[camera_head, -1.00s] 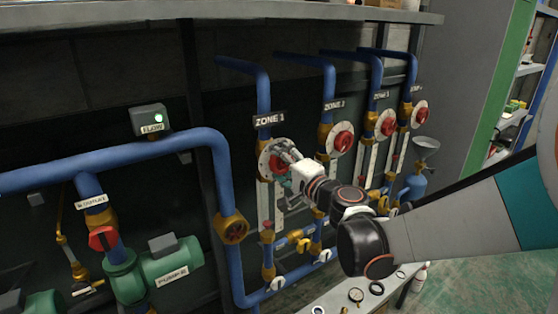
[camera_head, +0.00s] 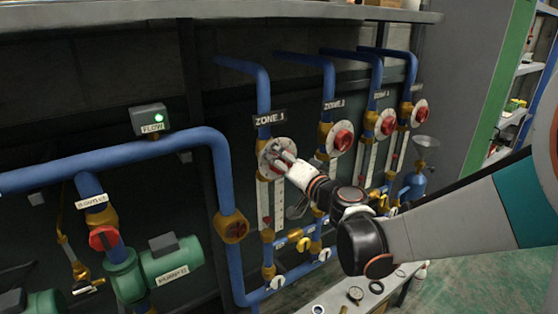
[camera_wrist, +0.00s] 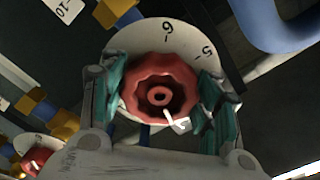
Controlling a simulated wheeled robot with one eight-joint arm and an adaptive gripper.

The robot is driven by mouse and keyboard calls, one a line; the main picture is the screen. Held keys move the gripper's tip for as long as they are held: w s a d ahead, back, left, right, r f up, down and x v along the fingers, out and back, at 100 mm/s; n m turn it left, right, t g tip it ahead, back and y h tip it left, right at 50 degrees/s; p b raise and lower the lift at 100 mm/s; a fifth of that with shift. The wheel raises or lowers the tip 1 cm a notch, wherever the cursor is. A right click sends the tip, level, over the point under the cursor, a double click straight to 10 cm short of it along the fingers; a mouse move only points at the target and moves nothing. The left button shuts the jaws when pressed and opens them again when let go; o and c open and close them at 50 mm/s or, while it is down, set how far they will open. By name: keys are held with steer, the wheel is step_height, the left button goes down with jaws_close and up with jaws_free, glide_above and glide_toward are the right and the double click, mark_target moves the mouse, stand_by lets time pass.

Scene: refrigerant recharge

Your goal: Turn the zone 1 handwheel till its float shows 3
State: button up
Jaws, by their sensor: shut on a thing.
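The zone 1 handwheel (camera_wrist: 160,68) is red and lobed, in front of a round white dial plate (camera_wrist: 190,38) marked 6 and 5. A small white pointer (camera_wrist: 178,125) shows at the wheel's lower right in the wrist view. My gripper (camera_wrist: 160,98) is shut on the wheel, a teal-padded finger at each side. In the head view my gripper (camera_head: 279,156) hides most of the wheel below the ZONE 1 label (camera_head: 270,118). The zone 1 float gauge (camera_head: 264,195) hangs below it, with a small red float (camera_head: 267,220) low in the tube. Its scale is too small to read.
Similar red handwheels (camera_head: 341,139) stand to the right on neighbouring blue pipes. A bench (camera_head: 335,297) with small parts lies below.

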stand_by(0.3)
steer(key=o, duration=1.1)
steer(key=v, duration=1.2)
